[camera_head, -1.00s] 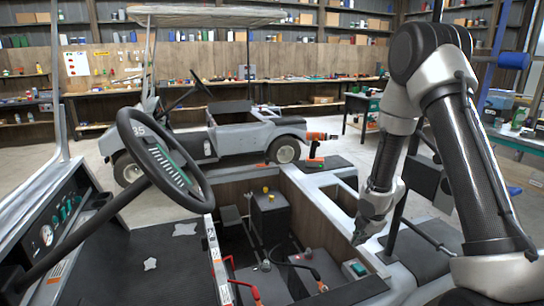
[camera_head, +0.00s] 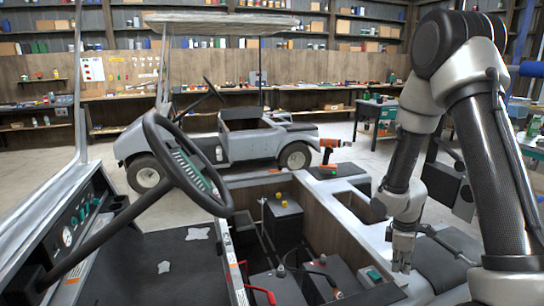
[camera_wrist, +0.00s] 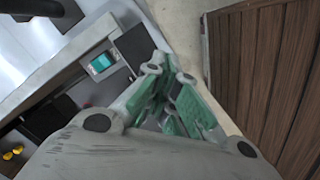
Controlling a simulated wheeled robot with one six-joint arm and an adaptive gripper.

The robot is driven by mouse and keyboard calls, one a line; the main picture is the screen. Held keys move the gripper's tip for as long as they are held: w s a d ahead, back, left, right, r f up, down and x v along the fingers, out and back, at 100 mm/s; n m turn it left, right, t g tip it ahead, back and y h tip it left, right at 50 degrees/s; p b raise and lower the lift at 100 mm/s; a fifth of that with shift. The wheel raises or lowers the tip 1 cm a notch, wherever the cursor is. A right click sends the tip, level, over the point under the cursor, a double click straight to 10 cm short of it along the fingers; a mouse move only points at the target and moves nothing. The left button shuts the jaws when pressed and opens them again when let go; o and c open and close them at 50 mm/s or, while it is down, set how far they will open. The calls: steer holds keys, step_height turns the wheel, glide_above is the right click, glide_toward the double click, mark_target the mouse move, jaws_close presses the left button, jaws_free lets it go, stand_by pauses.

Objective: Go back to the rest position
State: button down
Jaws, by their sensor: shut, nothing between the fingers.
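My gripper (camera_head: 402,252) points down beside the cart's open battery bay, above the white ledge at its right. In the wrist view my gripper (camera_wrist: 165,95) shows its green-padded fingers close together, with nothing held between them. The bay holds dark batteries (camera_head: 283,222) with red and black cables.
A steering wheel (camera_head: 187,165) and dashboard stand at the left. An orange drill (camera_head: 328,152) stands on a dark pad behind the bay. A black seat (camera_head: 450,262) lies right of my gripper. A second cart (camera_head: 245,145) and workbenches stand farther back.

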steer(key=s+r+m+t, duration=0.1)
steer(key=s+r+m, duration=0.3)
steer(key=r, duration=0.6)
steer(key=s+a+r+m+t+y, duration=0.1)
steer(key=s+r+m, duration=0.3)
steer(key=s+r, duration=0.5)
steer(key=s+a+r+m+t, duration=0.1)
steer(key=s+r+m+t, duration=0.2)
steer(key=s+r, duration=0.4)
step_height(320, 180, up, 6)
steer(key=shift+r+m+y, duration=0.1)
steer(key=shift+m+y, duration=0.2)
steer(key=shift+m, duration=0.3)
